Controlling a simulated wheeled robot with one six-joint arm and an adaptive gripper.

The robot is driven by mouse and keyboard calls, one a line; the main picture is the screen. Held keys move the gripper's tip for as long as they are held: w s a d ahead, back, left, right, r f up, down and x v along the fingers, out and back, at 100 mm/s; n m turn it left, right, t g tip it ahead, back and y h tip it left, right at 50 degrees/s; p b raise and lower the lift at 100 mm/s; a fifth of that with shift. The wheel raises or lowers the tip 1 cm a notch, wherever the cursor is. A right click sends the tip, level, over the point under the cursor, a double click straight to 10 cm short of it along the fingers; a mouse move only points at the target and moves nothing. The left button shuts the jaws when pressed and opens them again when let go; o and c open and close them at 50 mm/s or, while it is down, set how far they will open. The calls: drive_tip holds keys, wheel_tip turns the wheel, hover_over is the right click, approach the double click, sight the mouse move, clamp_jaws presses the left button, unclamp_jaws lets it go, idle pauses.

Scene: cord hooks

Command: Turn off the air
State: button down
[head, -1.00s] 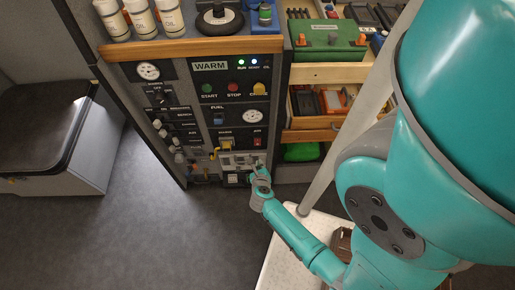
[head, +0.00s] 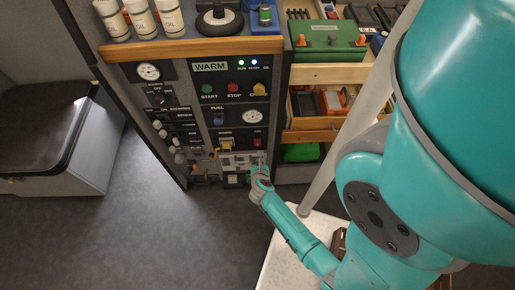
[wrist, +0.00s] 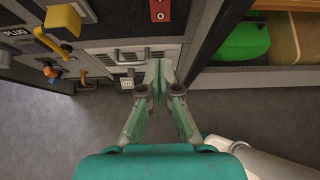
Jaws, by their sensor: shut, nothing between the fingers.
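My gripper (wrist: 160,68) is shut and empty, its fingertips at the low right part of the control cabinet. It also shows at the cabinet's lower right in the head view (head: 259,165). Just left of the fingertips is a pale grey slotted panel (wrist: 127,57), which also shows in the head view (head: 236,160). Below it is a small white switch plate (wrist: 127,83). I cannot read which control is the air one. Whether the fingertips touch the panel is unclear, and they hide part of its right end.
An open drawer bay with a green item (wrist: 243,43) lies at the right. The grey floor (head: 150,215) before the cabinet is clear.

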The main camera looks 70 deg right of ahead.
sight(257, 143)
drive_tip(key=shift+w+d+r+x, duration=0.15)
drive_tip(key=shift+r+x, duration=0.1)
drive_tip(key=shift+x, duration=1.6)
drive_tip(key=shift+d+r+x, duration=0.2)
drive_tip(key=shift+r+x, duration=0.05)
drive_tip(key=shift+x, duration=1.6)
drive_tip(key=shift+w+d+r+x, duration=0.15)
drive_tip(key=shift+r+x, duration=0.1)
drive_tip(key=shift+x, duration=1.6)
drive_tip(key=shift+s, duration=0.15)
drive_tip(key=shift+d+f, duration=0.1)
drive_tip(key=shift+d, duration=0.1)
drive_tip(key=shift+w+r, duration=0.2)
drive_tip(key=shift+r, duration=0.75)
